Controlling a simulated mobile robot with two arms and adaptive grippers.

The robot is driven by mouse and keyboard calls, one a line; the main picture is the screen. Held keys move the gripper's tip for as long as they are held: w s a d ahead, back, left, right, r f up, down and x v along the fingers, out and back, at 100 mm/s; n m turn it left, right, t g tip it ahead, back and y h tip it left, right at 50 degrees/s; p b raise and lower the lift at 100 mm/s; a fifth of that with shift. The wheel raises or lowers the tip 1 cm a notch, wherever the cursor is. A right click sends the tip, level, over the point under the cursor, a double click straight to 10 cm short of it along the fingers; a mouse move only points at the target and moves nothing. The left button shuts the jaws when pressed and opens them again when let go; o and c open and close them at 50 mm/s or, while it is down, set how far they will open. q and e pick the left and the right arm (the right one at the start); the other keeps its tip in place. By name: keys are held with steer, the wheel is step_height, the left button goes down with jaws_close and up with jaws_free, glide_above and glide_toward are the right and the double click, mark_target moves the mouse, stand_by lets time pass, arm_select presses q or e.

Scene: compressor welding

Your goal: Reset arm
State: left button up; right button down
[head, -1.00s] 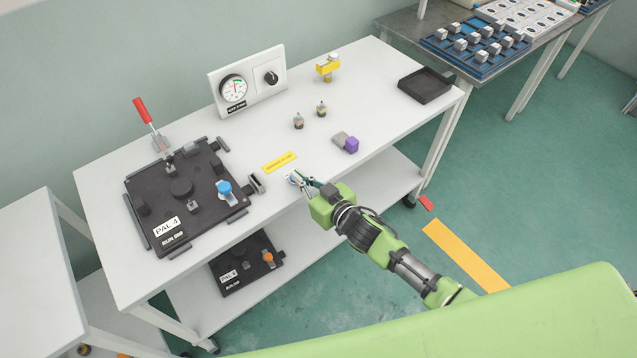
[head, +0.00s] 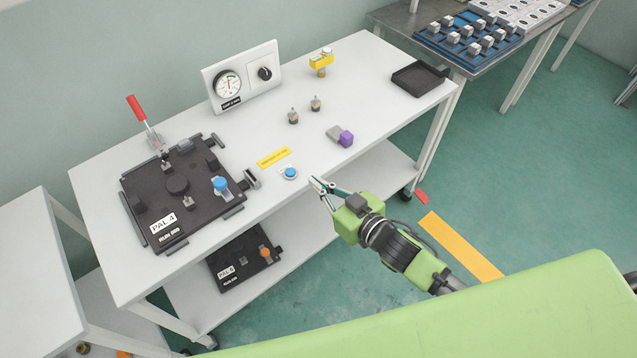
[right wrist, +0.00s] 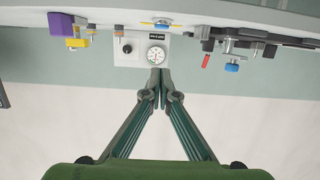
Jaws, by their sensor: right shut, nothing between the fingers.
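My right gripper (head: 316,184) is shut and empty in the head view, just off the front edge of the white table (head: 243,218). Its green arm comes in from the lower right. In the right wrist view its fingertips (right wrist: 158,72) meet below the table edge, in a picture that is upside down. A blue button (head: 290,172) on a white plate lies near the table's front edge, to the left of the fingertips and apart from them. My left gripper does not show.
The black PAL 4 fixture (head: 178,210) with a red-handled clamp (head: 137,108) stands at the table's left.

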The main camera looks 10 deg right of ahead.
stand_by(0.6)
steer(key=s+d+f+m+g+h, duration=0.1)
steer(key=s+d+f+g+h, duration=0.2)
steer(key=f, duration=0.6)
steer(key=s+d+f, duration=0.4)
steer(key=f, duration=0.5)
steer(key=s+d+f+m+g+h, duration=0.1)
steer(key=s+d+f+g+h, duration=0.2)
steer(key=f, duration=0.7)
steer(key=s+f+g, duration=0.2)
steer(key=s+f, duration=0.4)
steer(key=s, duration=0.5)
steer(key=s+d+f+g, duration=0.1)
steer(key=s+f+g, duration=0.1)
steer(key=s+f, duration=0.4)
steer(key=s+d+f+g, duration=0.1)
steer(key=s+f, duration=0.5)
steer(key=s, duration=1.1)
steer(key=shift+f+m+g+h, duration=0.25)
steer(key=shift+m+g+h, duration=0.15)
steer(key=shift+g, duration=0.5)
steer(key=shift+d, duration=0.1)
